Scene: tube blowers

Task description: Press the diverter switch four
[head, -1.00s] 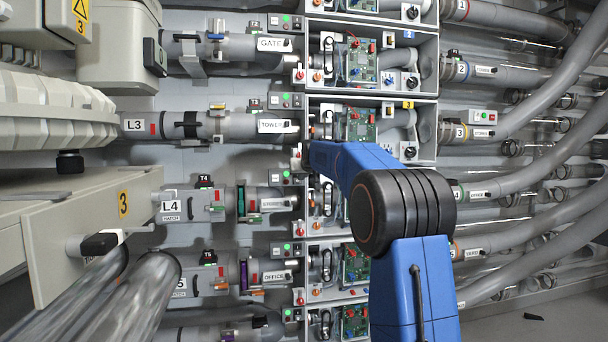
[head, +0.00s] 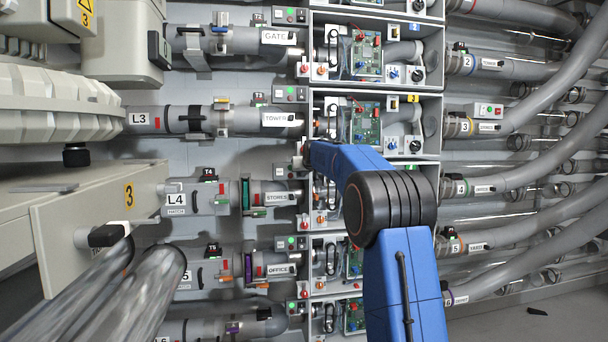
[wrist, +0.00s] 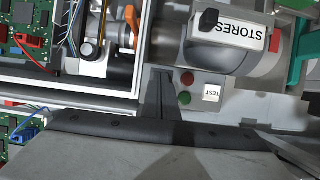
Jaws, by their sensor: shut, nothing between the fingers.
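My gripper (wrist: 158,95) is shut and empty in the wrist view. Its dark fingers lie beside a small panel with a red button (wrist: 187,78), a green button (wrist: 185,98) and a white TEST key (wrist: 212,93). The fingers look close to the panel; I cannot tell whether they touch it. The STORES tube label (wrist: 238,32) is above. In the head view, a black switch marked T4 (head: 209,175) sits on the L4 tube. Another black-topped fitting stands by tube label 4 (head: 461,188) at right. I cannot tell which is diverter switch four.
Open cabinet bays with green circuit boards (head: 366,126) stand beside the gripper. Grey tubes (head: 530,185) curve across the right. A beige cabinet (head: 100,225) and clear tubes (head: 140,300) fill the lower left.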

